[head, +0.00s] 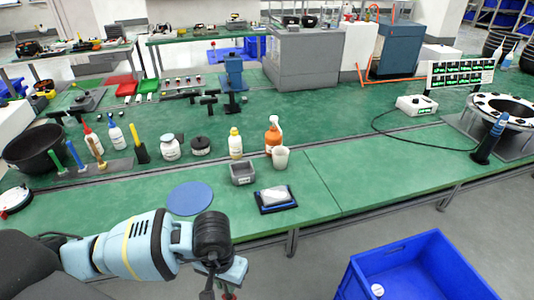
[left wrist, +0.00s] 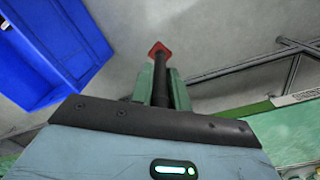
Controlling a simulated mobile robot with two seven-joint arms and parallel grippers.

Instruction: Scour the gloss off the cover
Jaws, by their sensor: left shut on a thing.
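My left gripper (head: 229,280) is in front of the bench's front edge, over the floor. In the left wrist view its green fingers (left wrist: 161,86) are shut on a dark rod-like tool (left wrist: 160,68) with a flat red end (left wrist: 158,48). The part inside the fingers is hidden. A pale flat block (head: 276,194) lies on a black and blue tray (head: 277,209) on the green bench, ahead and right of the gripper; it may be the cover, but I cannot tell. A round blue disc (head: 190,198) lies left of it. My right gripper is not in view.
A grey box (head: 243,180) and a white cup (head: 281,163) stand behind the tray, with several bottles further back. The bench (head: 370,165) right of the tray is clear.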

